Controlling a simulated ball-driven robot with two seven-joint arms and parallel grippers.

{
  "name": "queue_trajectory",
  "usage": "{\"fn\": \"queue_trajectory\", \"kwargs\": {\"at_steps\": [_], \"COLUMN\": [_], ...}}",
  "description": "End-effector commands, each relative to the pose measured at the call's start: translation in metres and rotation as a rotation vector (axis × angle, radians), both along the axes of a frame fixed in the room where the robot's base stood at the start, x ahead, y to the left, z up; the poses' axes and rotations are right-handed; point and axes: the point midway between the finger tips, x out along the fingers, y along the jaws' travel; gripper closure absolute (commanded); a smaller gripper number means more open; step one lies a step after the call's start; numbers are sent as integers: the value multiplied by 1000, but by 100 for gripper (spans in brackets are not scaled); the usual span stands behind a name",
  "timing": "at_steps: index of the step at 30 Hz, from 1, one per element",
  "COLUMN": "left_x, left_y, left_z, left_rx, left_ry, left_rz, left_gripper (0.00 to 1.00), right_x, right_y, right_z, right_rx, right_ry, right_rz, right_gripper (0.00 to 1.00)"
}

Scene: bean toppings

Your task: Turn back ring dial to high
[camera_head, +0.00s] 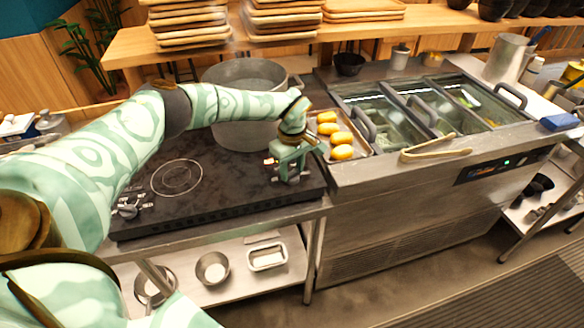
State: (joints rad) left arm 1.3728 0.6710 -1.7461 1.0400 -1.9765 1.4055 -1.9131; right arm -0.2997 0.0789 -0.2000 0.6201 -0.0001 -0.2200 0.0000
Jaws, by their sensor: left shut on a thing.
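The black cooktop (215,195) has a marked front ring (177,178) on its left. A large grey pot (243,135) stands at its back and covers the surface there. A silver dial (131,208) sits at the cooktop's front left corner. My left gripper (291,179) points down at the cooktop's right end, in front of the pot. It is shut on a small dial there, which its fingers mostly hide. I cannot read the dial's setting. My right gripper is not in view.
A tray of yellow buns (342,152) lies just right of my left gripper. Wooden tongs (428,150) rest on the steel counter by the topping bins (385,127). Stacked wooden boards (188,22) stand on the shelf behind. A lower shelf holds metal pans (267,257).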

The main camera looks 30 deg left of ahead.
Motion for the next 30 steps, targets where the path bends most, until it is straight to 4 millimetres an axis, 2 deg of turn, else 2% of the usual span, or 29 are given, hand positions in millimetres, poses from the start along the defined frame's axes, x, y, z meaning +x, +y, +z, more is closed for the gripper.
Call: {"fn": "queue_trajectory", "kwargs": {"at_steps": [3, 4, 6, 17, 20, 23, 30], "left_x": [0, 0, 0, 1, 1, 1, 1], "left_y": [-1, -1, -1, 0, 0, 0, 0], "left_z": [0, 0, 0, 6, 21, 45, 111], "left_rx": [0, 0, 0, -1, -1, -1, 0], "left_ry": [-1, -1, -1, -2, -3, -5, -6], "left_rz": [-4, -4, -3, -1, -1, -1, -2], "left_gripper": [85, 59, 40, 40, 40, 40, 40], "right_x": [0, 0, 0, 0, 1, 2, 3], "right_y": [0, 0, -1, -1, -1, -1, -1], "right_z": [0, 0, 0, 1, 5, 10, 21], "right_rx": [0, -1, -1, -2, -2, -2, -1], "right_ry": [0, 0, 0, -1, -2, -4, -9], "right_rz": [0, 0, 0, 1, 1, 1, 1], "right_gripper": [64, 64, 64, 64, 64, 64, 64]}}
